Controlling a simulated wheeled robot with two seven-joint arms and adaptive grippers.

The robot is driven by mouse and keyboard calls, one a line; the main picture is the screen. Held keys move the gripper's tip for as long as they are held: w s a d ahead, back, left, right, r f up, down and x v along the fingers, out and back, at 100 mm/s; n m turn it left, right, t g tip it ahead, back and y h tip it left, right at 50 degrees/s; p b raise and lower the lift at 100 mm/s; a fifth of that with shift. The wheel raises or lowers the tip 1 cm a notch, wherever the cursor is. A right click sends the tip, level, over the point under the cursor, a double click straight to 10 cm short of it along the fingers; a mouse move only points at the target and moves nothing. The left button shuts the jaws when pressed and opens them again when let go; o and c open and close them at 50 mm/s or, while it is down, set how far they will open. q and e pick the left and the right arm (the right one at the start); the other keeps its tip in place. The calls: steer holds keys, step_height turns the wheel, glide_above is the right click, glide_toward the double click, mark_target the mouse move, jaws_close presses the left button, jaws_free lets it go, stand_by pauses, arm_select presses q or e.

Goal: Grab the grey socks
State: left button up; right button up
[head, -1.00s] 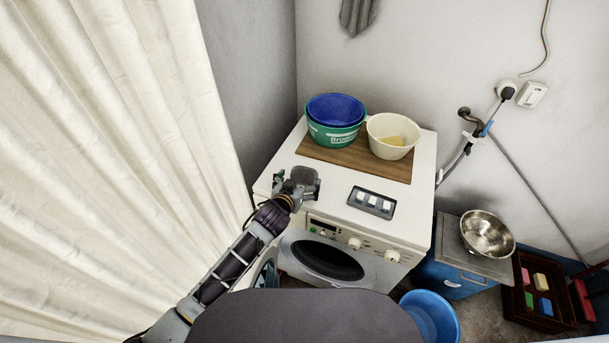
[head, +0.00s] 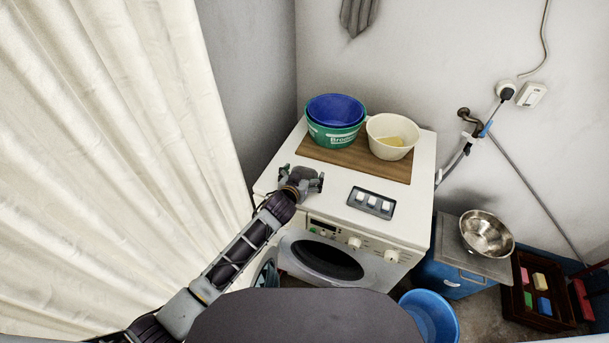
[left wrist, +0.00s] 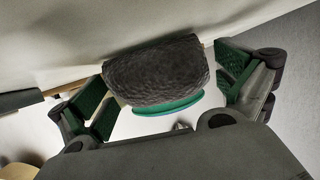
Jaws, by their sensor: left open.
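The grey socks (left wrist: 157,75) are a dark grey, knitted-looking bundle on the left part of the washing machine's white top. In the head view the socks (head: 303,173) are small and partly hidden by my left gripper (head: 304,182). In the left wrist view the left gripper (left wrist: 160,88) is open, with one green-padded finger on each side of the bundle. A gap shows at the right finger; I cannot tell whether the left one touches. A green rounded edge shows just below the bundle. My right gripper is out of view.
The washing machine (head: 408,222) carries a wooden board (head: 353,158) with a green basin (head: 334,137), a blue basin (head: 335,109) and a cream bowl (head: 391,150). A switch panel (head: 371,202) lies right of my gripper. A curtain (head: 100,150) hangs at left.

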mark_target(304, 169)
arm_select(q)
steer(key=shift+w+d+f, duration=0.15)
steer(key=shift+w, duration=0.2)
stand_by(0.3)
steer(key=c, duration=1.1)
steer(key=shift+r, duration=5.05)
